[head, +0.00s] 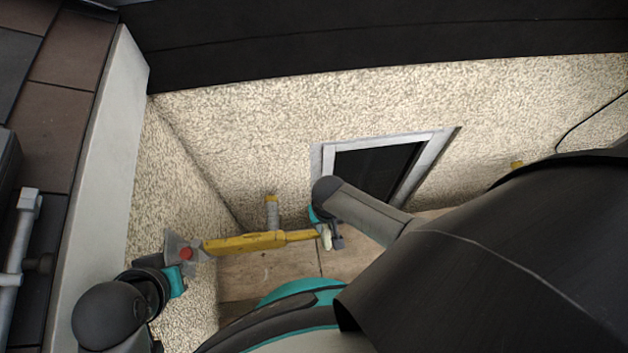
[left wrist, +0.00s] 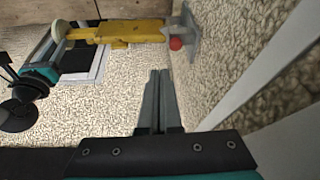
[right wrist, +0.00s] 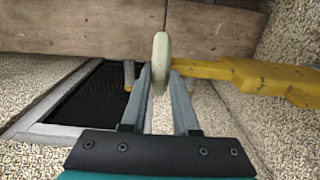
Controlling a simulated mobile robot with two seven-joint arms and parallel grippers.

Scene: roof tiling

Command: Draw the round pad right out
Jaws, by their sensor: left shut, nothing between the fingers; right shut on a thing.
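The round pad (right wrist: 161,55) is a pale cream disc, seen nearly edge-on in the right wrist view. My right gripper (right wrist: 159,72) is shut on it, one finger on each side. The pad stands at the thin end of a yellow bar (right wrist: 240,73); whether the two still join is hidden by the finger. In the head view the yellow bar (head: 245,242) runs left to a grey plate with a red knob (head: 186,254). My left gripper (left wrist: 158,74) is shut and empty, below the red knob (left wrist: 176,43) in the left wrist view.
A dark framed window (head: 375,165) lies in the speckled wall behind the right gripper. A short grey pipe with a yellow end (head: 271,212) stands close behind the bar. A pale wall edge (head: 110,130) rises at the left. Wooden boards (head: 265,270) lie below.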

